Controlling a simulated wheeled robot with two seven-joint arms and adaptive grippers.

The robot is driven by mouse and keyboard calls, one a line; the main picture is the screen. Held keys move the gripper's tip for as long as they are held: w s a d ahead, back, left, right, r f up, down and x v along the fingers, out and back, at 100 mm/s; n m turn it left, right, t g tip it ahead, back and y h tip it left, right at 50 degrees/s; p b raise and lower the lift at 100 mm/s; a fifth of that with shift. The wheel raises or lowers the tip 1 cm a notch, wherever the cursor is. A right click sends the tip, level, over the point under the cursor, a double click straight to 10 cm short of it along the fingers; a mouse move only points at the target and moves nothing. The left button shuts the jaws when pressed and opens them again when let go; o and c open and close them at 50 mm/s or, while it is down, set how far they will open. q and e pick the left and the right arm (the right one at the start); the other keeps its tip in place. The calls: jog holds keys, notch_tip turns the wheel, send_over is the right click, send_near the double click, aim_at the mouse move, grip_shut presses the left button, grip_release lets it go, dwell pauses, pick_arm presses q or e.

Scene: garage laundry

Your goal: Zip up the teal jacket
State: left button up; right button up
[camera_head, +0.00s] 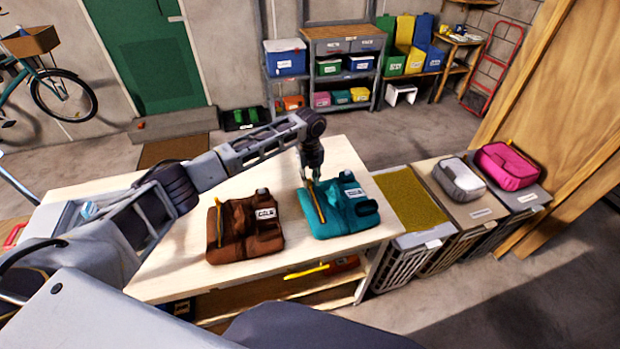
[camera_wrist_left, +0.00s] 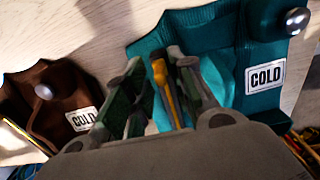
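The teal jacket (camera_head: 338,207) lies folded on the table, with a white label and a yellow zipper strip (camera_head: 316,204) along its left side. My left gripper (camera_head: 312,176) points down at the upper end of this strip. In the left wrist view, the two fingers (camera_wrist_left: 160,75) stand apart on either side of the yellow strip (camera_wrist_left: 166,88), with teal cloth (camera_wrist_left: 215,62) behind. A gap shows beside the strip, so the gripper looks open. The finger bodies hide part of the strip and its slider. My right gripper is not in view.
A brown jacket (camera_head: 244,228) with its own yellow strip lies left of the teal one on the pale wooden table (camera_head: 180,262). Lidded hampers (camera_head: 412,200) stand right of the table, with grey and pink bags (camera_head: 508,166) on top. The table's far right corner is bare.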

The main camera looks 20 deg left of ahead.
aim_at(310, 179)
pick_arm(q)
notch_tip(310, 179, up, 12)
dwell(1.1)
jog(key=shift+f, duration=0.1)
dwell(0.4)
